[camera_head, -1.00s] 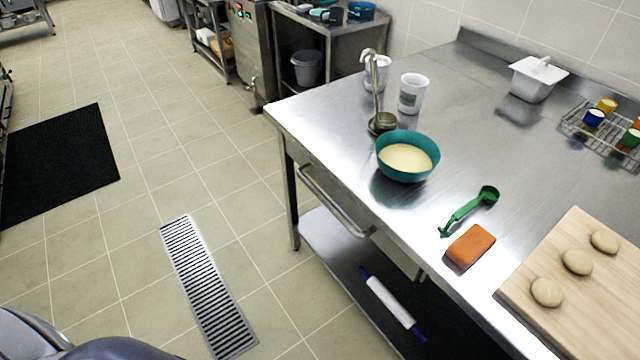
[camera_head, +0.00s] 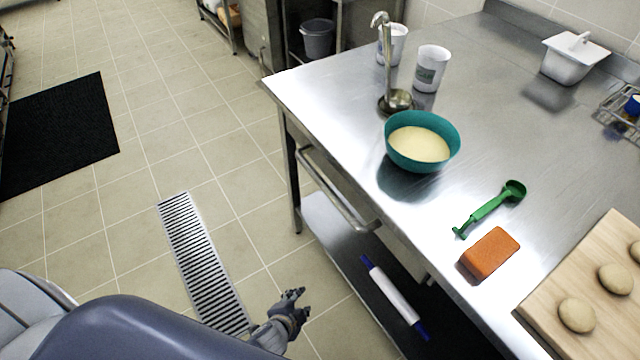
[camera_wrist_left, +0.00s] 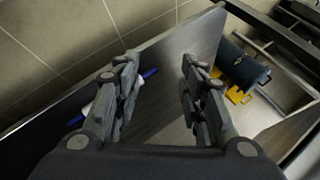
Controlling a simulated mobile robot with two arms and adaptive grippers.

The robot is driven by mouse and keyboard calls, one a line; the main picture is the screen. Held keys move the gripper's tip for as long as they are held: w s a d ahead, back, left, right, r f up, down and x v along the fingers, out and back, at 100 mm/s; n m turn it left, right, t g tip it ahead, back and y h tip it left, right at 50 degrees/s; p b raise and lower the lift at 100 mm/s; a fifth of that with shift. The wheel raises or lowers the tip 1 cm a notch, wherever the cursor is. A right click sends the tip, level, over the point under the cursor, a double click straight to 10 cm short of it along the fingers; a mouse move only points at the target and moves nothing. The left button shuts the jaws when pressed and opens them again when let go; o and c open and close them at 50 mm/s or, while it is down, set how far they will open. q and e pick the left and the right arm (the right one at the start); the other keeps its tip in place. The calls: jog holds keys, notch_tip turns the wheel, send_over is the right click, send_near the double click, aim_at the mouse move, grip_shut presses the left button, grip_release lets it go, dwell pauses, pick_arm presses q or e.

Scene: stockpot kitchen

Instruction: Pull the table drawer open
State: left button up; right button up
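The steel table (camera_head: 480,110) has a drawer (camera_head: 395,250) under its top, and its front looks flush with the table edge. A long bar handle (camera_head: 335,190) runs along the drawer front. My left gripper (camera_head: 298,302) is low in front of the table, left of and below the handle and apart from it. In the left wrist view, its two fingers (camera_wrist_left: 160,90) stand well apart with nothing between them. I cannot make out the handle for certain in that view. My right gripper is not in view.
A lower shelf (camera_head: 325,225) holds a rolling pin (camera_head: 393,296). On the tabletop are a teal bowl (camera_head: 422,142), an orange block (camera_head: 490,254), a green scoop (camera_head: 490,208) and a board (camera_head: 545,300). The tiled floor before the table is clear, with a flush drain grate (camera_head: 203,265).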

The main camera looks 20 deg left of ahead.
pick_arm(q)
jog(key=w+r+m+t+b, duration=0.2)
jog(key=w+r+m+t, duration=0.1)
jog(key=w+r, duration=0.6)
jog(key=m+t+y+b, duration=0.2)
jog(key=m+t, duration=0.1)
jog(key=t, duration=0.2)
send_near(319, 185)
jog(key=w, duration=0.4)
jog(key=w+a+f, duration=0.1)
jog(key=w, duration=0.6)
jog(key=shift+w+a+f+p, duration=0.1)
jog(key=shift+a+f+p, duration=0.2)
jog(key=shift+f, duration=0.05)
grip_shut()
